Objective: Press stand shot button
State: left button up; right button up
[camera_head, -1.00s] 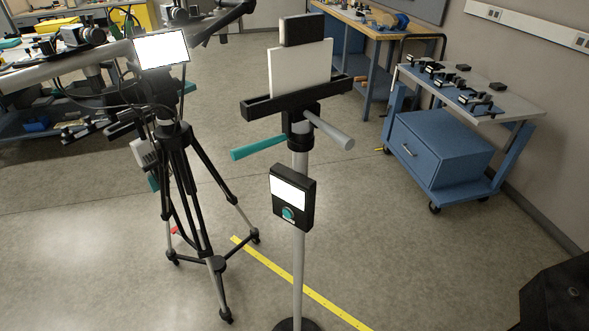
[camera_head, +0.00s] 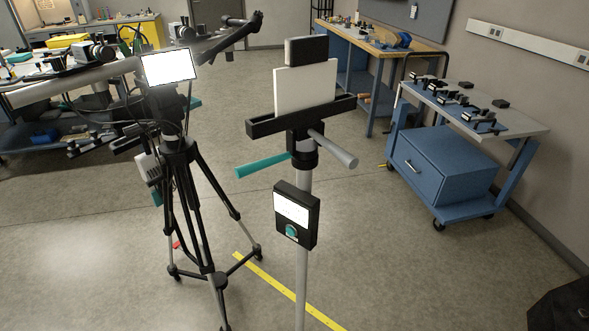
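The stand (camera_head: 303,262) is a grey upright pole with a black tray on top that holds a white panel and a dark block. A black control box (camera_head: 312,219) is fixed to the pole, with a lit white screen (camera_head: 291,208) and a round teal button (camera_head: 291,231) below it. A teal handle (camera_head: 262,165) and a grey handle (camera_head: 334,149) stick out under the tray. Neither gripper can be made out. A dark piece sits at the bottom right corner; I cannot tell what it is.
A black tripod (camera_head: 192,210) with a lit screen (camera_head: 168,67) stands just left of the stand. A blue cart (camera_head: 450,165) is at the right and a workbench (camera_head: 385,35) behind. A yellow floor strip (camera_head: 262,277) runs past the pole. The floor right of the stand is clear.

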aim_at(290, 231)
jog(key=i+l+u, duration=0.2)
jog(key=u, duration=0.15)
jog(key=i+l+u, duration=0.1)
jog(key=l+u, duration=0.3)
jog(key=i+l+u, duration=0.1)
jog(key=l+u, duration=0.25)
